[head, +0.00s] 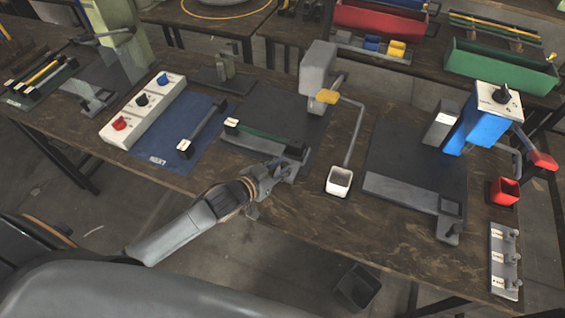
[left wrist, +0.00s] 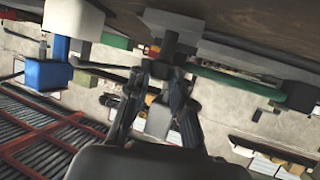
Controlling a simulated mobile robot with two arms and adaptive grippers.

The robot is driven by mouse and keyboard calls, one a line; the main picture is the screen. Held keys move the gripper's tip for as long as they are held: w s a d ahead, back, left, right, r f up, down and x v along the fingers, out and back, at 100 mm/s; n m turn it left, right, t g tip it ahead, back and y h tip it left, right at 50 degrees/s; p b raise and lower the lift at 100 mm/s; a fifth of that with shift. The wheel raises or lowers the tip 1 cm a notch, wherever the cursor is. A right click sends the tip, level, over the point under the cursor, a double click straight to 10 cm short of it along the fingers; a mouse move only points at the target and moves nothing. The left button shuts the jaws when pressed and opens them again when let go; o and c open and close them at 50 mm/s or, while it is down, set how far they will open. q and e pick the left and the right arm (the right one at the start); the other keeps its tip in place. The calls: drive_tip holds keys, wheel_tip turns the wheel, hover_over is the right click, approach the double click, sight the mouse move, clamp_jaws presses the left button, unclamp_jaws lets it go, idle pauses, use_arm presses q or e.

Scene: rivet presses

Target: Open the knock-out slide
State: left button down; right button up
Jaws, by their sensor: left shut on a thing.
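The middle press (head: 317,72) has a grey body with a yellow block at its front. A grey slide piece (head: 285,172) lies at the near edge of its dark base plate (head: 262,112). I take it for the knock-out slide. My left gripper (head: 277,166) reaches in from the left and is shut at this piece. In the left wrist view the fingers (left wrist: 160,85) close around a small dark knob (left wrist: 170,48) on the slide. The fingers partly hide the slide, so its exact position is hard to tell. My right gripper is not in view.
A white cup (head: 339,182) stands right of the slide. A control box with knobs (head: 143,110) is at the left. A blue press (head: 472,122) and red cup (head: 504,192) are at the right.

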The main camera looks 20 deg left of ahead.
use_arm(q)
drive_tip(key=c, duration=1.1)
unclamp_jaws()
drive_tip(key=shift+c, duration=0.2)
drive_tip(key=shift+s, duration=0.15)
drive_tip(key=v, duration=1.1)
drive_tip(key=shift+s+a+r, duration=0.15)
drive_tip(key=shift+s, duration=0.2)
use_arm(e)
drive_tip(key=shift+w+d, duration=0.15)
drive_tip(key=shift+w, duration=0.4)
